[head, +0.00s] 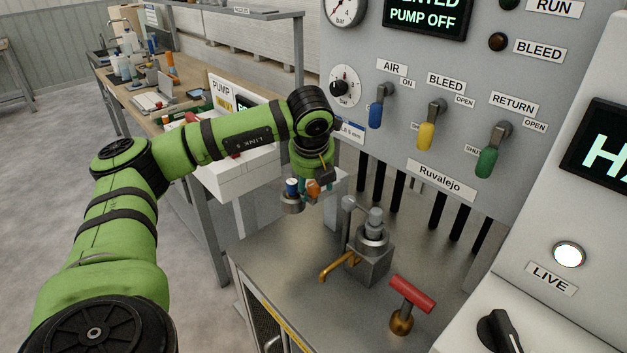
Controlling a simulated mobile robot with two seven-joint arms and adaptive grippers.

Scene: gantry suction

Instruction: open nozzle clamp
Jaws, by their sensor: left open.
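A grey metal nozzle block (371,254) stands on the steel bench top, with an upright cylindrical fitting (373,232) on it. A brass-coloured lever (338,266) sticks out from its left side and bends down at the end. I take this to be the clamp lever; its clamping state is unclear. My left gripper (313,188) is open, above and left of the block, apart from it. Its fingers are small and partly mixed with an orange part and a metal cup with a blue top (291,196) behind or beside them. My right gripper is out of view.
A red T-handle (412,294) on a brass base stands right of the block. A grey panel (440,180) with blue, yellow and green valve handles rises behind, its display reading PUMP OFF. The steel bench top (300,262) is clear at front left. A white console (545,220) bounds the right.

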